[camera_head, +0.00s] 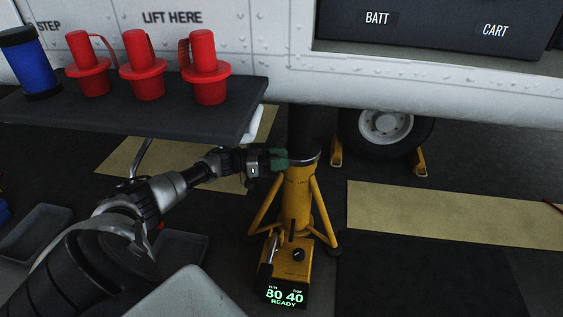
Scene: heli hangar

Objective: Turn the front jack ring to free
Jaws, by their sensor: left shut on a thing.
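The front jack is a yellow tripod jack (297,205) under the white fuselage. A thin silver ring (313,161) circles the top of its yellow body, below a dark column (303,130). My left gripper (284,160) reaches in from the left, its greenish fingers shut on the ring's left side. The fingers hide that part of the ring, and I cannot read any free or lock mark on it. The jack's control box (284,275) has a black knob and a display reading 80 mm, 40 bar, READY. My right gripper is not in view.
A dark shelf (150,118) with red plugs (207,72) and a blue cylinder (30,65) stands above my left arm. A wheel (386,125) with yellow chocks is behind the jack. Grey trays (50,235) lie at left. Floor right of the jack is clear.

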